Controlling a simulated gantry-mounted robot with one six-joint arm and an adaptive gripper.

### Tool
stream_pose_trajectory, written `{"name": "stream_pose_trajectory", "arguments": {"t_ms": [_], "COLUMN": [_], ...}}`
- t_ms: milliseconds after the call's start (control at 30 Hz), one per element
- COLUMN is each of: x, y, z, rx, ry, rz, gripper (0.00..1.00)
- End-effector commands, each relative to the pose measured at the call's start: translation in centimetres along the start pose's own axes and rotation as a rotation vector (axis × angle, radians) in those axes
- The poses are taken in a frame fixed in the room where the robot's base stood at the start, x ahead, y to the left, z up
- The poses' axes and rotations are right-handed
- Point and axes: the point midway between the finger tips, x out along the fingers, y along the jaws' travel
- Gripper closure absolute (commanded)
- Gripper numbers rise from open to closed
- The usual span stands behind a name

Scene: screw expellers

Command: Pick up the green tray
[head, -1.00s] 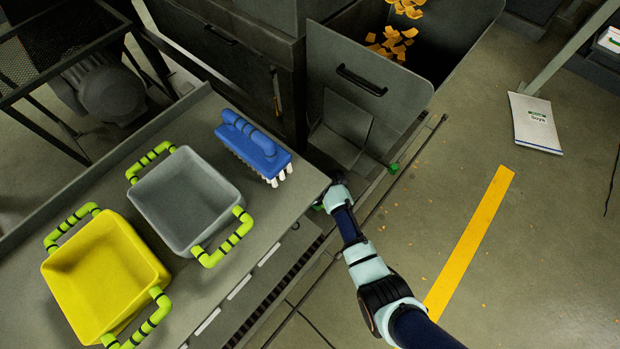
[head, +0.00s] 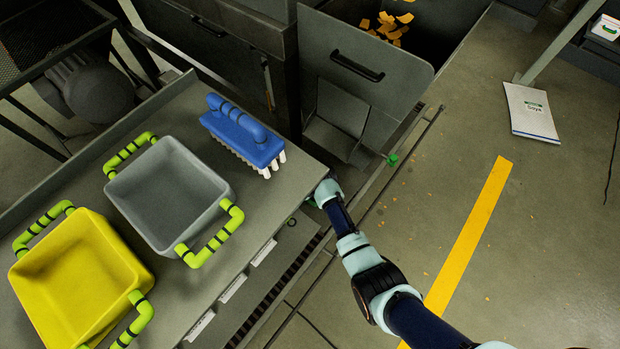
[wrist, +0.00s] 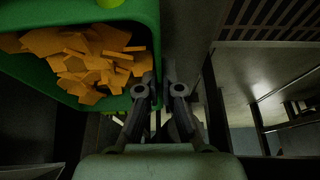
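The green tray (wrist: 130,12) fills the upper left of the wrist view and holds many orange-brown flat pieces (wrist: 85,60). My gripper (wrist: 160,74) is open, its two dark fingers apart at the tray's right side. The left finger overlaps the tray's side wall, and a strip of green shows between the fingers. I cannot tell whether either finger touches it. In the head view the tray is mostly hidden below the bench edge. Only a bit of green (head: 311,202) shows beside the end of my arm, and my fingers are hidden there.
The bench (head: 262,208) carries a yellow tray (head: 75,275), a grey tray (head: 168,195) and a blue brush (head: 243,135). A dark machine bin (head: 365,75) stands behind my arm. A metal rail (head: 405,150) runs nearby. Floor lies free at the right, with a white bag (head: 530,112).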

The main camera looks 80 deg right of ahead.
Motion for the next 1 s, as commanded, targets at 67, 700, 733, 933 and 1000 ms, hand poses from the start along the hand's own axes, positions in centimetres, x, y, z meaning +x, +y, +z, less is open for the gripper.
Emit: {"name": "stream_pose_trajectory", "arguments": {"t_ms": [67,700,733,933,1000], "x": [0.0,-8.1,-9.1,-14.9,-16.3], "y": [0.0,0.1,0.1,0.1,0.0], "z": [0.0,-3.5,-3.9,-6.2,-6.8], "rx": [0.0,-0.001,-0.001,-0.001,-0.001], "ry": [0.001,0.004,0.005,0.003,0.002], "rz": [0.0,0.003,0.003,0.002,0.002], "gripper": [1.0,1.0,1.0,1.0,1.0]}}
